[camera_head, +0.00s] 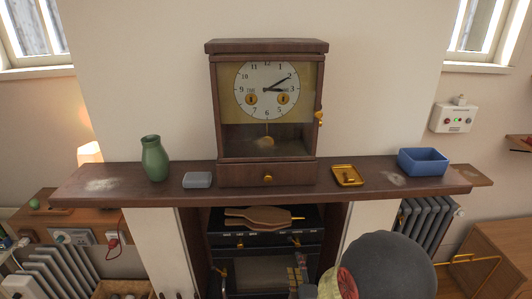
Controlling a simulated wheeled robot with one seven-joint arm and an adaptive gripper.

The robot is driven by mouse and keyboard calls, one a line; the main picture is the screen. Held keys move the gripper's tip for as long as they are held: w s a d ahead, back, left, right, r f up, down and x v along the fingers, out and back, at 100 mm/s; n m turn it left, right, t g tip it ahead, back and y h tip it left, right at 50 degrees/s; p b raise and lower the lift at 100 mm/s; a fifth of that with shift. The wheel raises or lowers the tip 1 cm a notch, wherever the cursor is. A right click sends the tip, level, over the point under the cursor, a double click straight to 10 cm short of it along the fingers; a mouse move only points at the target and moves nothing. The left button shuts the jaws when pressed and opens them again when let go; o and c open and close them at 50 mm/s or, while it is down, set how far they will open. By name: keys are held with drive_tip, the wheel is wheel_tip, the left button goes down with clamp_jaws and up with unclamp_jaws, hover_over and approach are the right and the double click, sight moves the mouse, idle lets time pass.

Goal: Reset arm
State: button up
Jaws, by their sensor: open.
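My gripper is not in view in the head camera, so its place relative to the things here cannot be told. A dark grey rounded shape (388,267) fills part of the bottom edge, with a red patterned piece (347,284) and a pale piece beside it. I cannot tell what this shape is.
A wooden mantel shelf (118,182) holds a green vase (154,159), a grey box (197,180), a pendulum clock (266,142), a yellow tray (347,175) and a blue bin (423,161). Below are a dark stove (262,238) with wooden paddles (258,217) and radiators at both sides.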

drive_tip(key=s+f+m+g, duration=0.5)
drive_tip(key=s+f+g, duration=0.1)
drive_tip(key=f, duration=0.5)
drive_tip(key=s+m+g, duration=0.3)
drive_tip(key=s+g, duration=0.1)
drive_tip(key=s, duration=0.2)
drive_tip(key=s+d+r+m, duration=0.2)
drive_tip(key=s+r, duration=0.3)
drive_tip(key=r, duration=0.6)
drive_tip(key=s+d+r+m, duration=0.1)
drive_tip(key=s+r+m, duration=0.2)
drive_tip(key=r, duration=0.9)
drive_tip(key=s+d+r+m, duration=0.2)
drive_tip(key=s+r, duration=0.6)
drive_tip(key=r, duration=0.3)
drive_tip(key=shift+s+d+r+m+h+p, duration=0.15)
drive_tip(key=shift+s+d+m+h+p, duration=0.15)
drive_tip(key=shift+d+m+p, duration=0.1)
drive_tip(key=shift+c, duration=1)
